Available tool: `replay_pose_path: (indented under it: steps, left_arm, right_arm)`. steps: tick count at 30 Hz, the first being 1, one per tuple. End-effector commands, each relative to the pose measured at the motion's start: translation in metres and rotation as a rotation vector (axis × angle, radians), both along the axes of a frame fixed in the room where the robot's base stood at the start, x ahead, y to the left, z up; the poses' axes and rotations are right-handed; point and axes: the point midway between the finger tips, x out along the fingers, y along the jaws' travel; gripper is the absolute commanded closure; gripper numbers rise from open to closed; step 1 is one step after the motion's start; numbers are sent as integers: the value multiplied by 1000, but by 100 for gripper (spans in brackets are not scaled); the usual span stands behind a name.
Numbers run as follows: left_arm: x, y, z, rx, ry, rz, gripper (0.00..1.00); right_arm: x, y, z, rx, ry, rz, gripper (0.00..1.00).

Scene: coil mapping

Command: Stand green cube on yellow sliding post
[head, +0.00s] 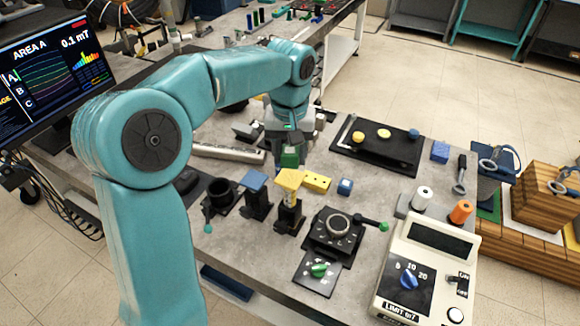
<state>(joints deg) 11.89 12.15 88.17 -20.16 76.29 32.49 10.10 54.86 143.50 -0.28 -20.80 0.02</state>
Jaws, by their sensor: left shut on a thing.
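My left arm reaches in from the left, and its gripper (291,146) points down over the table. It is shut on the green cube (290,158), which shows just behind or above the yellow top of the yellow sliding post (289,182). I cannot tell whether the cube and the post touch. The yellow post has a black base and stands right of a similar blue-topped post (255,182). My right gripper is not in view.
A black dial unit (337,228) stands in front, and a control box (424,262) is at the right. A black tray (378,152) lies behind.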

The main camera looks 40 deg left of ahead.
Motion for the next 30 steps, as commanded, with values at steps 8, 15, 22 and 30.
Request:
replay_pose_path:
  steps: [8,15,22,30]
  left_arm:
    - [0,0,-40,-1,2,0,84]
    - [1,0,-43,1,-1,0,84]
    - [1,0,-46,0,0,0,40]
    - [0,0,-46,0,0,0,28]
  right_arm:
    - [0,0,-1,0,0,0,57]
    - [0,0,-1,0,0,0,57]
    - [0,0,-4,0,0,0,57]
    - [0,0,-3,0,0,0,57]
